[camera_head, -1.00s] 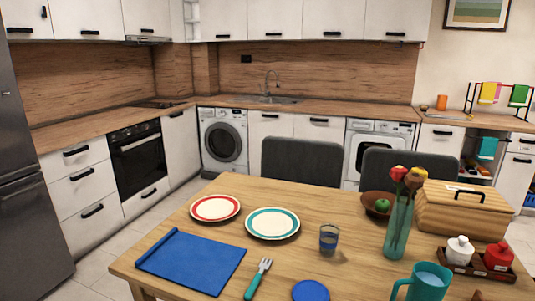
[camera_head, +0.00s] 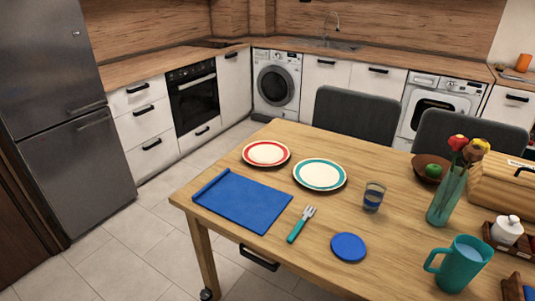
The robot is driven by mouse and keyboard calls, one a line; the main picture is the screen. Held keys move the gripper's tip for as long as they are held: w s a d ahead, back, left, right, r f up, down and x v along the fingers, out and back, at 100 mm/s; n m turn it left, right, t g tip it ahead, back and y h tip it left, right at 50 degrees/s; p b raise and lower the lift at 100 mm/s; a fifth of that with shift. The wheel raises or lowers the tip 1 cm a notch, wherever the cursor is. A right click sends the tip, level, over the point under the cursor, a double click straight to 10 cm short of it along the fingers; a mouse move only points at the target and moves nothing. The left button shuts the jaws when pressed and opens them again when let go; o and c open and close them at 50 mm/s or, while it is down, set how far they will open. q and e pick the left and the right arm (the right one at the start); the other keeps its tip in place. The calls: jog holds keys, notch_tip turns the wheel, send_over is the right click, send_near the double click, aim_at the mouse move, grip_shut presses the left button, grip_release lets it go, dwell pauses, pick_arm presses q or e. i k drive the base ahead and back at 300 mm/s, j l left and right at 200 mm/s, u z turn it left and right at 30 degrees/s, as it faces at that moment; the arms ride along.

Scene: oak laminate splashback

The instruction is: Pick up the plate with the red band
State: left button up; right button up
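The plate with the red band (camera_head: 267,153) lies flat on the wooden table (camera_head: 380,220), near its far left corner. It has a cream centre and a red ring near the rim. A similar plate with a teal band (camera_head: 320,175) lies just to its right. Nothing stands on the red-banded plate. Neither of my grippers shows in the head view.
A blue mat (camera_head: 243,200) lies in front of the plates. A fork (camera_head: 301,224), a glass (camera_head: 374,196), a blue disc (camera_head: 348,247), a teal mug (camera_head: 461,264) and a flower vase (camera_head: 445,200) stand or lie rightward. Grey chairs (camera_head: 356,115) are behind. Floor left of the table is clear.

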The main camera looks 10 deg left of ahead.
aim_at(265, 153)
jog(key=u, duration=0.2)
jog(key=i+j+u, duration=0.25)
jog(key=j, duration=0.2)
jog(key=i+j+u, duration=0.2)
jog(key=j, duration=0.2)
jog(key=i+j+u, duration=0.1)
jog(key=j+u, duration=0.15)
jog(key=j, duration=0.15)
jog(key=i+j+u, duration=0.75)
jog(key=i, duration=0.2)
jog(key=i+j+u, duration=0.1)
jog(key=i+u, duration=0.15)
jog(key=i, duration=0.15)
jog(key=i+z, duration=0.45)
jog(key=i+j+z, duration=0.2)
jog(key=i+z, duration=0.3)
